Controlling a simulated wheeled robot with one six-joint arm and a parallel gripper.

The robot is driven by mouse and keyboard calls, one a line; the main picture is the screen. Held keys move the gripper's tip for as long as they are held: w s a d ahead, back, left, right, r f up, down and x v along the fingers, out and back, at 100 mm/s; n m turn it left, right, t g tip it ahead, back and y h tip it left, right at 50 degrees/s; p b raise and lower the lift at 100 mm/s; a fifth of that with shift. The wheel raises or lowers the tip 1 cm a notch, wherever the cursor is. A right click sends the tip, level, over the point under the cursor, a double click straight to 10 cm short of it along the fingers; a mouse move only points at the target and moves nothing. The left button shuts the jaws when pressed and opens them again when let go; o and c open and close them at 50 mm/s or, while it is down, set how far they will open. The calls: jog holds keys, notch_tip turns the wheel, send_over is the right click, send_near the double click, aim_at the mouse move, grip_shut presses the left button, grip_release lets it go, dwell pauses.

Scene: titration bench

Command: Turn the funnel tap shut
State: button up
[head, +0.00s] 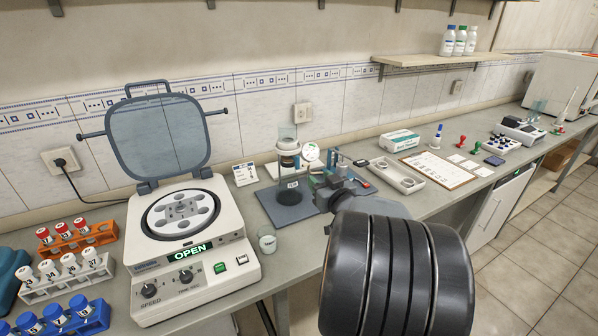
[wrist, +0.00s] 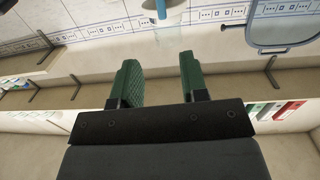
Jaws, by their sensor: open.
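The funnel assembly (head: 288,150) stands upright on a dark base in the middle of the bench, with a clear cylinder on top, a dark collar and a glass vessel below. My gripper (head: 325,177) is just to its right, partly hidden by my arm. In the wrist view my gripper (wrist: 158,78) has its two green fingers wide apart with nothing between them. A blue bar over a pale round part (wrist: 172,14) shows at the top edge of that view, beyond the fingertips. I cannot tell for sure whether it is the tap, or how the tap is turned.
A centrifuge (head: 190,245) with its lid raised stands to the left, with tube racks (head: 70,240) beyond it. A small beaker (head: 267,240) is in front of the funnel stand. A white tray (head: 397,176) and a clipboard (head: 438,169) lie to the right.

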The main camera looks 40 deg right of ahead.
aim_at(298, 160)
jog(key=w, duration=0.4)
jog(key=w+d, duration=0.1)
jog(key=w, duration=0.3)
jog(key=w+d+p, duration=0.1)
jog(key=w, duration=0.4)
jog(key=shift+w+f, duration=0.1)
jog(key=shift+f, duration=0.2)
grip_shut()
